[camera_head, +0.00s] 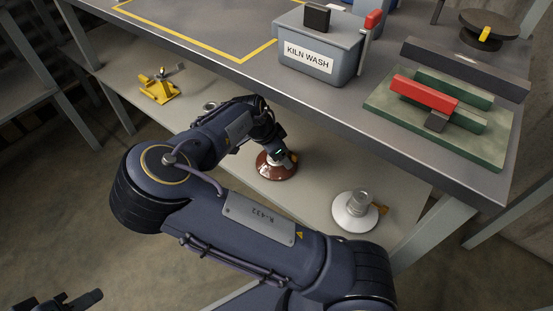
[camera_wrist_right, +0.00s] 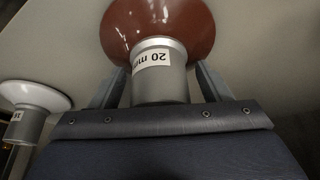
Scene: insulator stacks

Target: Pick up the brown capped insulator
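The brown capped insulator (camera_head: 275,168) stands on the lower shelf, a glossy brown disc under a metal cap. In the right wrist view its brown disc (camera_wrist_right: 180,25) is at the top, and its grey cap (camera_wrist_right: 160,82) bears a white label reading "20 m…". My right gripper (camera_wrist_right: 160,78) has one finger on each side of the cap. The fingers look open, with narrow gaps beside the cap. In the head view my right gripper (camera_head: 286,158) covers part of the insulator. My left gripper (camera_head: 72,301) is dark and partly cut off at the bottom left.
A white insulator (camera_head: 354,212) stands to the right on the lower shelf (camera_head: 310,185). A yellow fixture (camera_head: 158,88) is farther left. The worktop (camera_head: 240,75) overhangs the shelf, with a KILN WASH tub (camera_head: 318,50) and a green fixture (camera_head: 480,140) on it.

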